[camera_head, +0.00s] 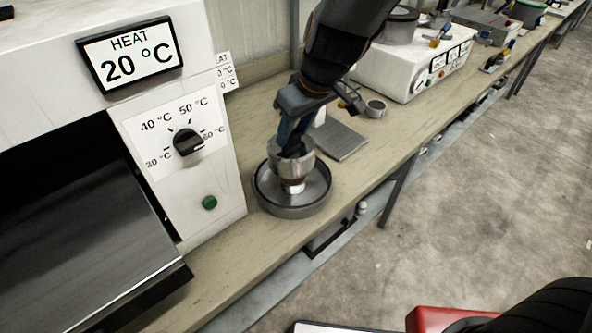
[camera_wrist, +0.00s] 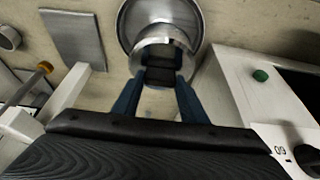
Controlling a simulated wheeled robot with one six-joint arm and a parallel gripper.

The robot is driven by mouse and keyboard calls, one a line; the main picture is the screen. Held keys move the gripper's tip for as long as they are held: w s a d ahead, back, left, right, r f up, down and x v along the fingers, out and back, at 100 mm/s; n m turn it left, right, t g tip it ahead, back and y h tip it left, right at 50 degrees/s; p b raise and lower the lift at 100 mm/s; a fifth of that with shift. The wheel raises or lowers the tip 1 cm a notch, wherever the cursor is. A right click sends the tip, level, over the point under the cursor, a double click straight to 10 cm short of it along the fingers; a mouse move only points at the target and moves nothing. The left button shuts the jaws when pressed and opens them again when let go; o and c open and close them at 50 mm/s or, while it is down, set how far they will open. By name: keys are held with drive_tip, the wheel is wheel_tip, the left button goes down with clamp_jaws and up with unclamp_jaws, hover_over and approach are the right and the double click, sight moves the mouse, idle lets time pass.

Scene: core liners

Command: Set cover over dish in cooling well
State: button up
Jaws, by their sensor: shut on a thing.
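My gripper (camera_head: 293,147) points down and is shut on a round grey metal cover (camera_head: 281,166). The cover also shows in the wrist view (camera_wrist: 187,48), between the blue fingers of my gripper (camera_wrist: 160,78). Directly below the cover, a small pale piece (camera_head: 292,187), which looks like the dish, stands in the middle of a wide, round, grey metal well (camera_head: 314,203). The well also shows in the wrist view (camera_wrist: 127,25). The cover hides most of the dish, and I cannot tell whether they touch.
A white heater box (camera_head: 225,160) stands close to the left of the well. A flat grey plate (camera_head: 341,141) and a small metal ring (camera_head: 376,108) lie behind it. A white instrument (camera_head: 412,70) stands farther back. The bench's front edge is near.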

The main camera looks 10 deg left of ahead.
sight(297, 142)
drive_tip(key=f, duration=0.2)
drive_tip(key=w+f+b, duration=0.1)
drive_tip(key=f, duration=0.2)
drive_tip(key=shift+w+f, duration=0.1)
drive_tip(key=shift+f, duration=0.1)
drive_tip(key=shift+f+b, duration=1.1)
drive_tip(key=shift+f, duration=1.2)
drive_tip(key=shift+f, duration=0.1)
drive_tip(key=o, duration=1.4)
drive_tip(key=shift+o, duration=0.2)
